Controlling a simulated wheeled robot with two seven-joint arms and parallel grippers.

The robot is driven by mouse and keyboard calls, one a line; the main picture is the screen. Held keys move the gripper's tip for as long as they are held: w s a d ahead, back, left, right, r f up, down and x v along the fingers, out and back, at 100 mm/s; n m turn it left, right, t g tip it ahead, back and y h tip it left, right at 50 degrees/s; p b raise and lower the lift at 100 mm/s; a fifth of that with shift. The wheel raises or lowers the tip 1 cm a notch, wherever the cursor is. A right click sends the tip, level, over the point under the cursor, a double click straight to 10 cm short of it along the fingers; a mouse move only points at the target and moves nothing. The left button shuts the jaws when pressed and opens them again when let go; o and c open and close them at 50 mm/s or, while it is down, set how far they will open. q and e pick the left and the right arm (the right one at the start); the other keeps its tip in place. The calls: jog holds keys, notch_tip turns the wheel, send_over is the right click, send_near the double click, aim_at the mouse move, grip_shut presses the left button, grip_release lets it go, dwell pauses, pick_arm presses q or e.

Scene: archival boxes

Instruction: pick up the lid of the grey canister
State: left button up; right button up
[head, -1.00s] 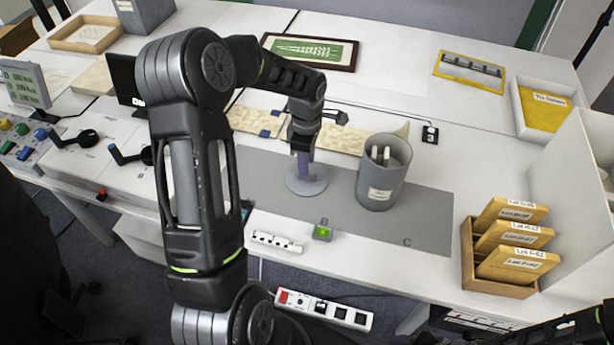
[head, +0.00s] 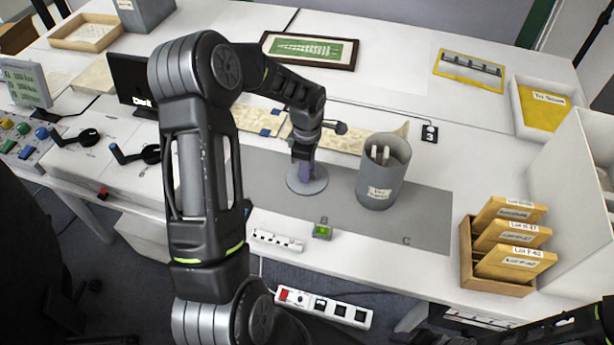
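The grey canister (head: 382,181) stands upright and open on the grey mat, with white upright pieces inside and a paper label on its front. A round grey lid (head: 319,184) shows left of the canister, at the mat.
A small green-faced device (head: 322,232) and a white strip (head: 276,241) lie near the front edge. A wooden box (head: 498,284) with several labelled packets stands at right. A framed green picture (head: 309,50) lies behind. The mat right of the canister is clear.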

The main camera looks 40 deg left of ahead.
pick_arm(q)
grip_shut()
jog(key=shift+r, duration=0.1)
dwell(0.4)
notch_tip(320, 180, up, 10)
jog(key=b, duration=0.1)
dwell(0.4)
dwell(0.5)
